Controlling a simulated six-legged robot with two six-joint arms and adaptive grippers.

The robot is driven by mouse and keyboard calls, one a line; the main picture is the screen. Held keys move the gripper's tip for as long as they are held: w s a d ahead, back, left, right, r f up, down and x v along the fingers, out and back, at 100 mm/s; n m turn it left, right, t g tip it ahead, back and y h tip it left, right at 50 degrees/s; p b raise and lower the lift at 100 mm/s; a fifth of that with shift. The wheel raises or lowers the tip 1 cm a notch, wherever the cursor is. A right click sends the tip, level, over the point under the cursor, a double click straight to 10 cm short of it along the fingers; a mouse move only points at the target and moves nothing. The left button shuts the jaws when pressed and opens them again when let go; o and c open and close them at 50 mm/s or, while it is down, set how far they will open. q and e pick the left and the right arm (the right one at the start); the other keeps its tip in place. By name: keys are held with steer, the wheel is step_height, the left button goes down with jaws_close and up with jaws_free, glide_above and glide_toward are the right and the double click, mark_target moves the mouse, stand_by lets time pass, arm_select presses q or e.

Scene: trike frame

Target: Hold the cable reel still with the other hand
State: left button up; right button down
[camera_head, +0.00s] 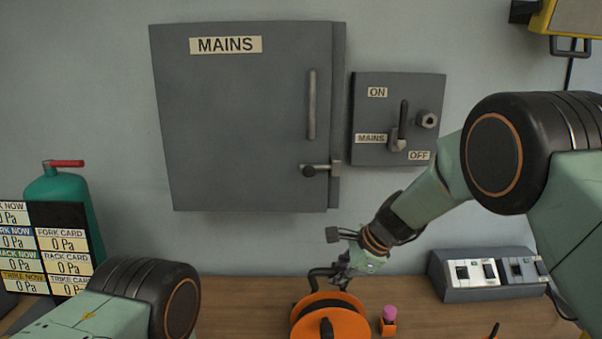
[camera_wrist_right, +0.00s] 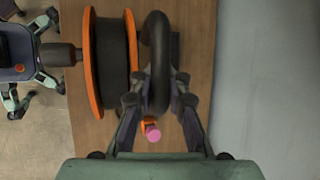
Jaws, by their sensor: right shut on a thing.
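The cable reel (camera_head: 322,301) stands on the wooden bench at the bottom of the head view, with orange flanges and a black knob facing me. In the right wrist view the reel (camera_wrist_right: 92,65) shows its dark drum between two orange flanges, with the knob (camera_wrist_right: 60,55) sticking out on the left. My right gripper (camera_head: 345,272) is at the reel's far side, shut on a black curved bar (camera_wrist_right: 157,55) beside the reel. The wrist view shows its fingers (camera_wrist_right: 160,92) on either side of the bar. My left gripper is outside both views; only part of that arm shows.
A small orange holder with a pink-topped item (camera_head: 389,318) stands close right of the reel. A grey switch box (camera_head: 485,276) is farther right on the bench. The wall behind carries a MAINS cabinet (camera_head: 250,120) and a switch panel (camera_head: 385,115). Cards (camera_head: 62,240) and a green extinguisher (camera_head: 75,190) are at left.

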steer(key=shift+s+f, duration=0.25)
steer(key=shift+f, duration=0.15)
steer(key=c, duration=1.7)
jaws_free()
steer(key=o, duration=0.5)
steer(key=shift+w+r, duration=0.1)
steer(key=shift+w, duration=0.1)
steer(key=shift+r, duration=0.1)
